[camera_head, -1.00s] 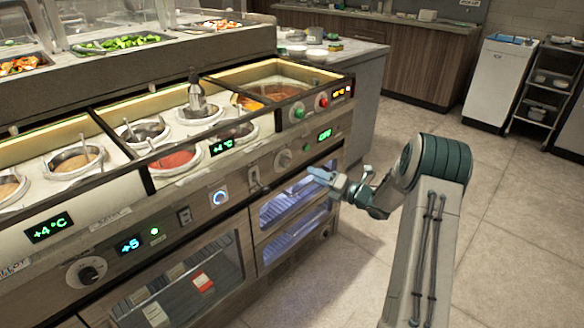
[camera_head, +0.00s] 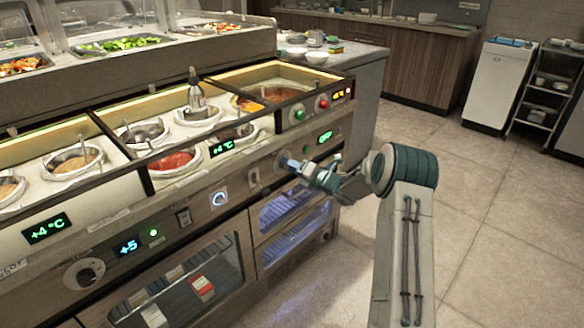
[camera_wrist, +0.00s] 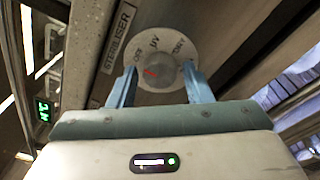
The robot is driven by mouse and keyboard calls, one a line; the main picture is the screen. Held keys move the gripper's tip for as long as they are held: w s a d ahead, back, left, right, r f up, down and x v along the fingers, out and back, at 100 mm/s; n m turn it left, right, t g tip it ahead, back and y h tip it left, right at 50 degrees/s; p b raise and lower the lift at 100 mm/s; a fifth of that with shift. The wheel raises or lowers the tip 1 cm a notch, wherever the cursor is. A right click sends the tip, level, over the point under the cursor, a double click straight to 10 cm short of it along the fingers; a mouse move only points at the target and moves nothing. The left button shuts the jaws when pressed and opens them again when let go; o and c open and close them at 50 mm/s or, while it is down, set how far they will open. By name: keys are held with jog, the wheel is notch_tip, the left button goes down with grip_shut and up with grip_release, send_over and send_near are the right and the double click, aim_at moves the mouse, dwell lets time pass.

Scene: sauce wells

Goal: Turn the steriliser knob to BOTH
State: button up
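The steriliser knob (camera_wrist: 165,76) is a small grey knob on a round pale dial (camera_wrist: 155,42) in the wrist view, beside a STERILISER label (camera_wrist: 118,38). The dial shows OFF, UV and what looks like DRY; its lower part is hidden by my gripper. The knob's red mark points left, near the OFF side. My gripper (camera_wrist: 160,69) is open, with one blue finger on each side of the knob and narrow gaps that seem to remain. In the head view my gripper (camera_head: 287,164) is at the front panel and covers the knob.
A green display (camera_head: 325,137) on the panel right of my gripper appears to read OFF. A dark switch (camera_head: 254,177) sits to the left. Below are lit purple drawers (camera_head: 290,210). The floor to the right is clear.

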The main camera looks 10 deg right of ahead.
jog(key=c, duration=0.6)
jog(key=shift+f+m, duration=0.1)
jog(key=shift+m, duration=0.2)
jog(key=shift+s+a+f+m+t+h+p, duration=0.1)
jog(key=shift+m+t+h+p, duration=0.3)
jog(key=shift+m, duration=4.8)
jog(key=shift+s+a+m+t+h+p, duration=0.1)
jog(key=shift+m+t+h+p, duration=0.25)
jog(key=shift+m, duration=4.85)
jog(key=shift+s+a+f+m+t+h+p, duration=0.1)
jog(key=shift+m+t+h+p, duration=0.25)
jog(key=shift+m, duration=4.85)
